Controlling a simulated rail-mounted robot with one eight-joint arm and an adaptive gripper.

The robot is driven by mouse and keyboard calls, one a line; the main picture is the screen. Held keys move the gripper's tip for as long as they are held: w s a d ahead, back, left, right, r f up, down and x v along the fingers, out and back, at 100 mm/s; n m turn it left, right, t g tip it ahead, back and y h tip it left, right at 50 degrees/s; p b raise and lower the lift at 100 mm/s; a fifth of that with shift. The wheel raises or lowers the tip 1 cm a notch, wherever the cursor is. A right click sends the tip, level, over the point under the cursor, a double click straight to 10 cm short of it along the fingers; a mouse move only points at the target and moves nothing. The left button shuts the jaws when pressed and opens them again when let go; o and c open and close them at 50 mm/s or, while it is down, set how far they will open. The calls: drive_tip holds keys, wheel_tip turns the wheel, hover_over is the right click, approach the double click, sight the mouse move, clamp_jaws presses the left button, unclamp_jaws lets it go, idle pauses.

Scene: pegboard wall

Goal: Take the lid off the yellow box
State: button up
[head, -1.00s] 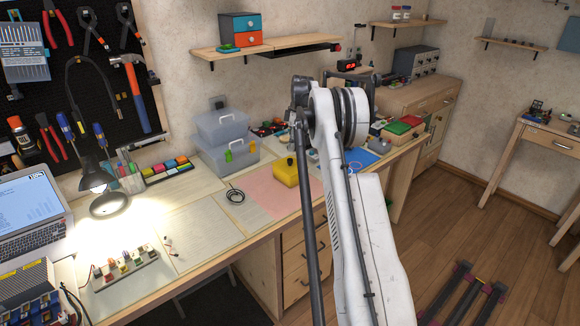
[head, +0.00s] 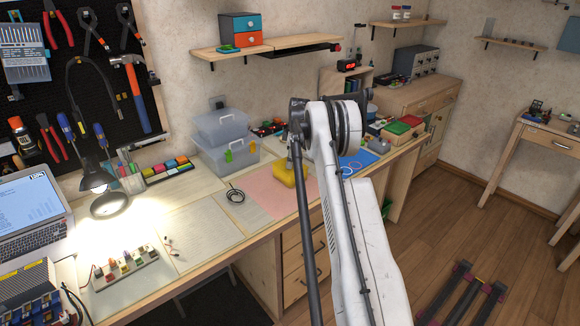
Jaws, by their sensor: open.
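The yellow box (head: 285,176) sits on the pink mat (head: 262,192) on the workbench, just left of my arm. Its right side is partly covered by my arm, and its top by my gripper. My gripper (head: 290,163), small and grey here, is over the top of the box, around where the lid's dark knob was seen. The fingers are open. The lid seems to be on the box. I cannot tell whether the fingers touch the knob.
Clear plastic bins (head: 225,140) stand behind and left of the box. A black cable coil (head: 235,195) lies left of the mat. A blue mat (head: 358,160) with rings and red and green boxes (head: 402,128) are to the right. The mat's front part is bare.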

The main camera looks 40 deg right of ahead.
clamp_jaws()
